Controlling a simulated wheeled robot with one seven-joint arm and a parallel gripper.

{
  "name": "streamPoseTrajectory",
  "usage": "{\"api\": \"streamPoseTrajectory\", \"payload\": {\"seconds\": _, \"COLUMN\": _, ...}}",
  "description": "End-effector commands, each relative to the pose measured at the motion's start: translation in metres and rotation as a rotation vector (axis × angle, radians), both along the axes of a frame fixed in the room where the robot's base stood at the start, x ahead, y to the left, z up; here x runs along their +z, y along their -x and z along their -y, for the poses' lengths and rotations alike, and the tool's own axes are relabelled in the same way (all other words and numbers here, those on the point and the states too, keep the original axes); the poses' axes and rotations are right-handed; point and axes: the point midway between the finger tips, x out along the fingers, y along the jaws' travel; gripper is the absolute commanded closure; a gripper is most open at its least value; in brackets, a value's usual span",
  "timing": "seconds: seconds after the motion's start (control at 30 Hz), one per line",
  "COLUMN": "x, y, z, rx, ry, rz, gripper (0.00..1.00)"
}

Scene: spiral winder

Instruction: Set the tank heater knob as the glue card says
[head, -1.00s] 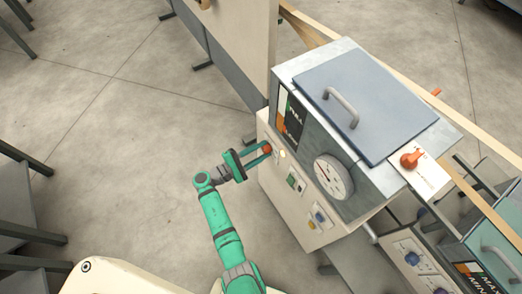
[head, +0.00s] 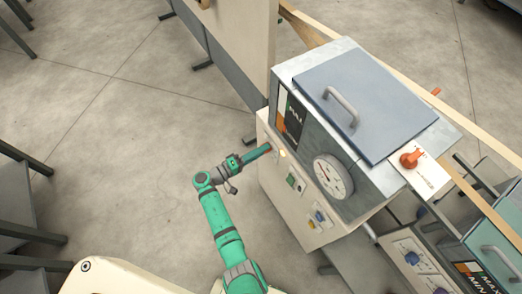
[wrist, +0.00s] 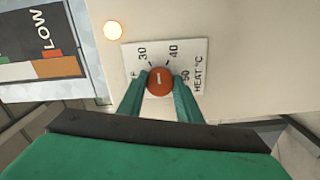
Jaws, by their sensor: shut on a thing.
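The round red-orange heater knob (wrist: 159,80) sits on a white plate (wrist: 195,50) marked 30, 40, 50 and HEAT °C, with a partly hidden mark at the left. My gripper (wrist: 160,92) is shut on the knob, one green finger on each side. In the head view my gripper (head: 266,150) reaches the left of the cream panel (head: 290,215) and mostly hides the knob. I cannot make out a readable glue card.
A warm-lit lamp (wrist: 113,30) sits near the knob. The grey tank (head: 385,90) has a handled lid and a round dial (head: 333,176).

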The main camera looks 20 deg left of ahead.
Motion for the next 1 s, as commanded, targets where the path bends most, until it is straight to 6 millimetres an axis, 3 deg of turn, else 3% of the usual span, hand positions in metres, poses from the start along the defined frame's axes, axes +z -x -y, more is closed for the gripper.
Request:
{"api": "streamPoseTrajectory", "payload": {"seconds": 0.5, "x": -0.0023, "y": 0.0018, "z": -0.0030, "rx": 0.007, "ry": -0.330, "rz": 0.255, "gripper": 0.91}}
{"api": "streamPoseTrajectory", "payload": {"seconds": 1.0, "x": -0.0028, "y": 0.0018, "z": -0.0037, "rx": 0.007, "ry": -0.444, "rz": 0.343, "gripper": 0.91}}
